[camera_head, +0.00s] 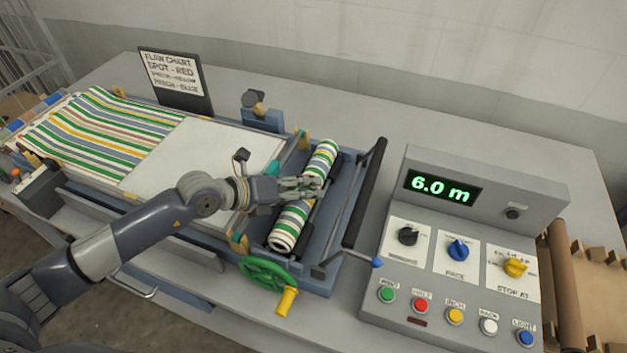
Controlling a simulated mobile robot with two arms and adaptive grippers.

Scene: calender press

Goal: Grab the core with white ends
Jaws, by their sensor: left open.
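A roll wound with striped fabric (286,233) lies in the blue frame at the right end of the press. Its near end looks whitish with a dark centre. I cannot tell whether this is the core with white ends; no separate core with clearly white ends shows. My left gripper (312,188) is open over the middle of the roll and hides part of it. I cannot tell whether its fingers touch the roll. My right gripper is not in view.
A green handwheel (266,272) stands in front of the roll. A dark bar (365,195) runs along its right side. The control box (450,255) reads 6.0 m. A brown tube (562,285) lies at the right edge beside notched wooden racks. A sign (176,80) stands behind the striped fabric.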

